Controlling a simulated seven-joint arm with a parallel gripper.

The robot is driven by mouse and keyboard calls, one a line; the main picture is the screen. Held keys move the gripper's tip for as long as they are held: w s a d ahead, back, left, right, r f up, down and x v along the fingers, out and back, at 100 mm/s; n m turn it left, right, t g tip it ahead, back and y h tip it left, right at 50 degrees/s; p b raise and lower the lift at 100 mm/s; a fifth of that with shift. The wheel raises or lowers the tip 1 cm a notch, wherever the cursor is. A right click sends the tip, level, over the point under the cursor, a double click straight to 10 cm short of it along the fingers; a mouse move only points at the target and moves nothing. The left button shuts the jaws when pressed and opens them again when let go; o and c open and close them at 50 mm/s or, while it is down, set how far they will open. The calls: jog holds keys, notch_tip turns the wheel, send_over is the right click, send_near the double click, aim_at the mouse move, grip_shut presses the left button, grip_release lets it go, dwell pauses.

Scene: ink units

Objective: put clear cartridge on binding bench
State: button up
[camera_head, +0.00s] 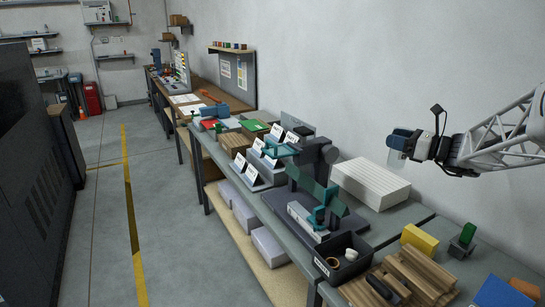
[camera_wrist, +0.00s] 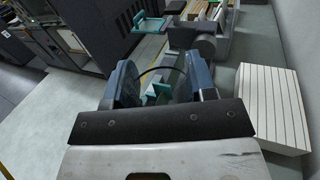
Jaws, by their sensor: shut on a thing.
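My gripper (camera_head: 400,141) is raised in the air at the right of the head view, above and beyond the white ribbed block. Its blue fingers are shut on the clear cartridge (camera_head: 395,160), a pale see-through piece hanging below them. In the wrist view my gripper (camera_wrist: 163,85) shows two blue fingers with the see-through piece between them, hard to make out. A long grey bench (camera_head: 405,216) runs below, with a teal-and-grey machine (camera_head: 318,185) on it. Further benches stand in line behind it; I cannot tell which is the binding bench.
The white ribbed block (camera_head: 370,183) stands against the wall; a black bin (camera_head: 342,258) and wooden blocks (camera_head: 415,272) are nearer. Label stands (camera_head: 250,172) crowd the bench's middle. Dark cabinets (camera_head: 35,180) line the left, with open floor (camera_head: 180,235) between.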

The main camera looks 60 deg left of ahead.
notch_tip(320, 180, down, 24)
jog(key=shift+f, duration=0.25)
jog(key=shift+w, duration=0.1)
jog(key=w+a+f, duration=0.1)
jog(key=w+a, duration=0.9)
jog(key=a, duration=0.1)
jog(key=shift+f, duration=0.2)
dwell(0.4)
jog(key=shift+w+a, duration=0.1)
jog(key=shift+a, duration=0.05)
jog(key=shift+w+a+f, duration=0.15)
jog(key=shift+f, duration=0.75)
jog(key=shift+w+a+f, duration=0.1)
jog(key=shift+f, duration=0.75)
jog(key=shift+f, duration=0.15)
jog(key=o, duration=1.2)
